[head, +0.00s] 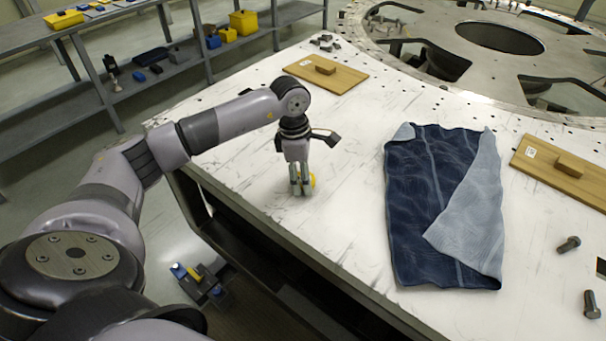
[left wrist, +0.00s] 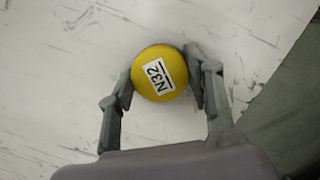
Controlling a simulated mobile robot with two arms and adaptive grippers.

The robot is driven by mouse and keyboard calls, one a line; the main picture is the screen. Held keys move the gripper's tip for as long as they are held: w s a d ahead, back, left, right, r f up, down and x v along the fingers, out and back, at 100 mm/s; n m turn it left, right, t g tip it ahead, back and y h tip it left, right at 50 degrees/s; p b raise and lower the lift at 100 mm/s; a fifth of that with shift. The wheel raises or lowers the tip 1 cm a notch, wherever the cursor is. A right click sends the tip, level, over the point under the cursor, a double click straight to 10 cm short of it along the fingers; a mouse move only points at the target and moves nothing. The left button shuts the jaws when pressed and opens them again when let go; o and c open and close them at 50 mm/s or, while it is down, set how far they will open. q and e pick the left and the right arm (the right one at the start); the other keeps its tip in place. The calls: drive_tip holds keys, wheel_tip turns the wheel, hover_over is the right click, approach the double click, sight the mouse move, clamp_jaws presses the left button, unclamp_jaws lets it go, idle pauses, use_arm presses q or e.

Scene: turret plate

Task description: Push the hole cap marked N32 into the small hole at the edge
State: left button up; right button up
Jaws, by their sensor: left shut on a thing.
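The yellow round hole cap (left wrist: 152,84) bears a white label reading N32 in the left wrist view. It also shows as a small yellow patch in the head view (head: 312,181), partly hidden behind the fingers. My left gripper (head: 302,190) points down at the white table near its left edge. In the left wrist view its two fingers (left wrist: 160,90) are shut on the cap, one on each side. The cap is at or just above the table surface; I cannot tell which. The small hole under or near it is not visible. My right gripper is not in view.
The white table (head: 345,240) carries a dark blue cloth (head: 420,190), two wooden boards with blocks (head: 340,79) (head: 560,182) and loose bolts (head: 568,244). A large metal ring plate (head: 440,97) lies at the back. The table edge drops off at left.

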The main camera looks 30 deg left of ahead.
use_arm(q)
drive_tip(key=shift+f, duration=0.15)
drive_tip(key=o, duration=1.2)
wheel_tip(320, 180, up, 12)
drive_tip(key=a, duration=0.1)
drive_tip(key=shift+s+a, duration=0.15)
drive_tip(key=shift+s, duration=0.2)
